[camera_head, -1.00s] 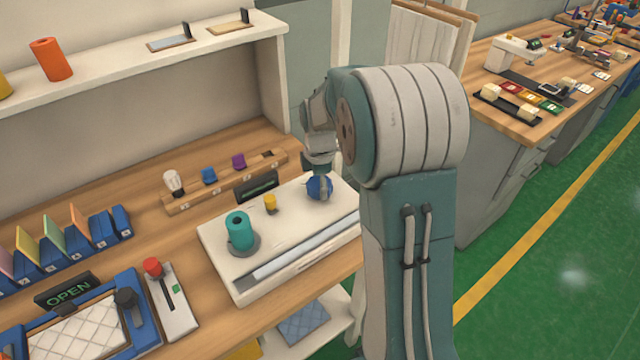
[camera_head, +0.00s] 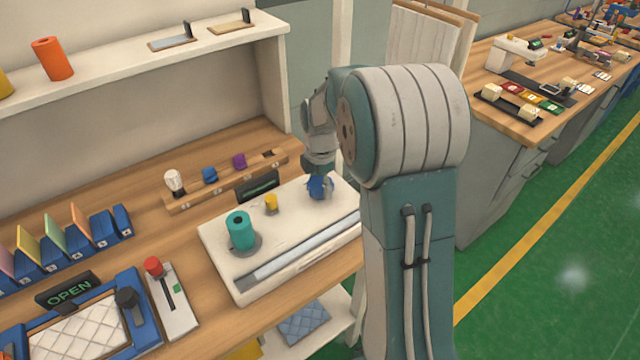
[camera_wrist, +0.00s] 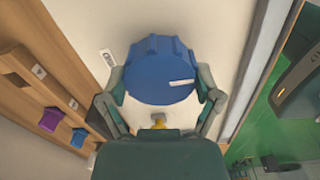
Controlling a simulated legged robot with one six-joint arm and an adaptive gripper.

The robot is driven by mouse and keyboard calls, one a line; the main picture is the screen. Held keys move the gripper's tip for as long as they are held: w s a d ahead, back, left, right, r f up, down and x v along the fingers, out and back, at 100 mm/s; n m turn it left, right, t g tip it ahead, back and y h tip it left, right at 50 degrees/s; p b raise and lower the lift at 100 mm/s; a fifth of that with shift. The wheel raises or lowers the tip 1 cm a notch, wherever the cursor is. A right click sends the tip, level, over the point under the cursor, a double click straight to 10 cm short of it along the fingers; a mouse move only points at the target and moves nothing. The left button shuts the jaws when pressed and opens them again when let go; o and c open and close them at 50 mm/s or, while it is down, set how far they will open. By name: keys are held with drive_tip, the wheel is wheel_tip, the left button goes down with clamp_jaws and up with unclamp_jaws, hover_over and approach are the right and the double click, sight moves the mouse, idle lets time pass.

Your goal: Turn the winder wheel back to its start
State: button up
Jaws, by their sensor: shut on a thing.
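The winder wheel is a blue knob (camera_head: 319,187) with a scalloped rim and a white mark, on the right end of a white winder base (camera_head: 225,262). In the wrist view the blue knob (camera_wrist: 160,72) fills the space between my fingers, its white mark toward the right finger. My gripper (camera_wrist: 162,100) points down and is shut on the knob's sides. In the head view my gripper (camera_head: 320,178) stands over the knob and partly hides it. A teal spool (camera_head: 240,230) and a small yellow post (camera_head: 271,203) stand on the same base.
Behind the base is a wooden rack (camera_head: 226,182) with a bulb (camera_head: 174,182) and blue and purple pieces. A dark display (camera_head: 258,187) stands at the base's back edge. A red-knobbed lever (camera_head: 153,267) and a blue framed tray with an OPEN sign (camera_head: 68,289) are at left.

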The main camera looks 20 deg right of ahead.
sight(319, 182)
drive_tip(key=o, duration=0.9)
drive_tip(key=shift+w, duration=0.2)
drive_tip(key=shift+r, duration=0.15)
wheel_tip(319, 182, up, 12)
drive_tip(key=shift+f, duration=0.15)
drive_tip(key=s+a+r+m+t, duration=0.1)
drive_tip(key=s+a+r+m, duration=0.25)
drive_tip(key=s, duration=0.25)
drive_tip(key=s+a+r+m+t, duration=0.2)
drive_tip(key=s+a+m, duration=0.1)
drive_tip(key=s+m, duration=0.25)
drive_tip(key=s+a+m+t, duration=0.1)
drive_tip(key=s+m, duration=0.2)
drive_tip(key=s, duration=0.1)
drive_tip(key=s+a+f+m, duration=0.1)
drive_tip(key=s+m, duration=0.2)
drive_tip(key=s, duration=0.1)
drive_tip(key=s+a+f+m+t, duration=0.1)
drive_tip(key=s+m, duration=0.2)
drive_tip(key=s, duration=0.2)
drive_tip(key=shift+a+m+t, duration=0.3)
